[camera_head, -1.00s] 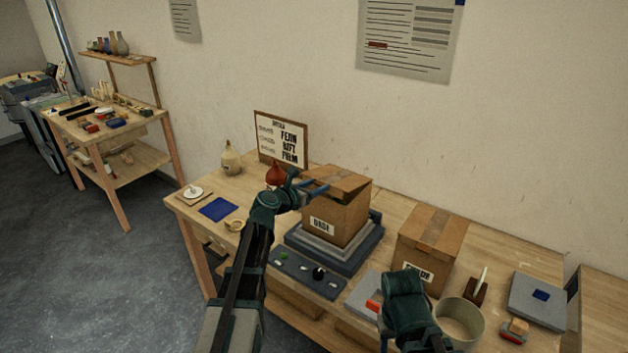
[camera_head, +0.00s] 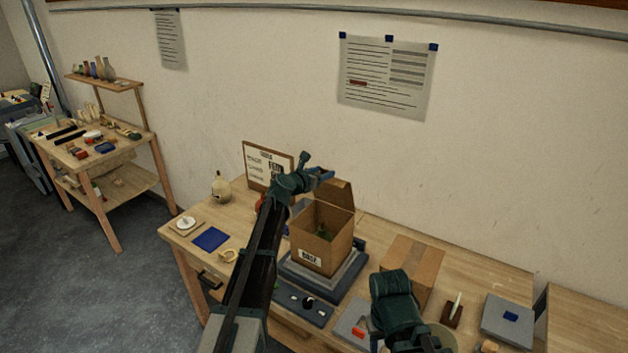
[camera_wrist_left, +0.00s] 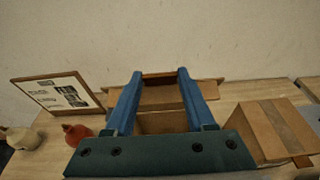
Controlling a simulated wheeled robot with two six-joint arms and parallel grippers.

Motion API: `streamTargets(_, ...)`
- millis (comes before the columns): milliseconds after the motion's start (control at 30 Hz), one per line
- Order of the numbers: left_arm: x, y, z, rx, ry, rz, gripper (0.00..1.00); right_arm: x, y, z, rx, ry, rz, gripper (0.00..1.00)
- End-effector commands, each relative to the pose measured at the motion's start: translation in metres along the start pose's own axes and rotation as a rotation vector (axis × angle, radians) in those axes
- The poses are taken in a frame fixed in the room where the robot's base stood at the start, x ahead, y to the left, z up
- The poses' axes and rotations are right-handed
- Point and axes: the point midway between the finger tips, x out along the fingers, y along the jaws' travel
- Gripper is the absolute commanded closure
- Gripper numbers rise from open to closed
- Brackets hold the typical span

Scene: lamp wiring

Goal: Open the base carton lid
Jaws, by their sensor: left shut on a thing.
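The base carton (camera_head: 325,262) is a brown box with a white label on its front, standing on a grey stepped platform. Its top is open and something greenish shows inside. Its lid (camera_head: 338,192) stands raised at the back edge. My left gripper (camera_head: 324,176) is at the lid's upper left, shut on it. In the left wrist view the lid (camera_wrist_left: 162,97) lies between the two blue fingers (camera_wrist_left: 158,76). My right gripper (camera_head: 395,305) is low in front of the second carton; its fingers are hidden.
A closed second carton (camera_head: 416,266) stands right of the platform (camera_head: 347,272). A sign board (camera_head: 262,163) and a cream vase (camera_head: 221,186) are at the back left, with a blue mat (camera_head: 210,239) before them. A grey pad (camera_head: 508,318) is at the right.

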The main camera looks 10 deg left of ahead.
Motion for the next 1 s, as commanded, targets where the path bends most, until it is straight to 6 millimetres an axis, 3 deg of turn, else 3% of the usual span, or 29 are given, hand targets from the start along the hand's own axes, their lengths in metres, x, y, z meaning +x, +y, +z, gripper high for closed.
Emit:
streamTargets(33, 0.012, 0.002, 0.014, -0.002, -0.003, 0.001, 1.00, -0.009, 0.001, 0.001, 0.000, 0.000, 0.000, 0.50)
streamTargets(100, 0.025, 0.001, 0.022, -0.002, -0.003, 0.000, 1.00, -0.014, 0.001, 0.001, 0.001, -0.001, 0.000, 0.50)
streamTargets(467, 0.082, 0.001, 0.046, -0.003, -0.004, 0.001, 1.00, -0.022, 0.002, 0.002, 0.009, -0.001, -0.001, 0.50)
streamTargets(1000, 0.084, 0.000, 0.046, -0.003, -0.003, 0.002, 1.00, -0.022, 0.002, 0.002, 0.009, -0.001, -0.001, 0.50)
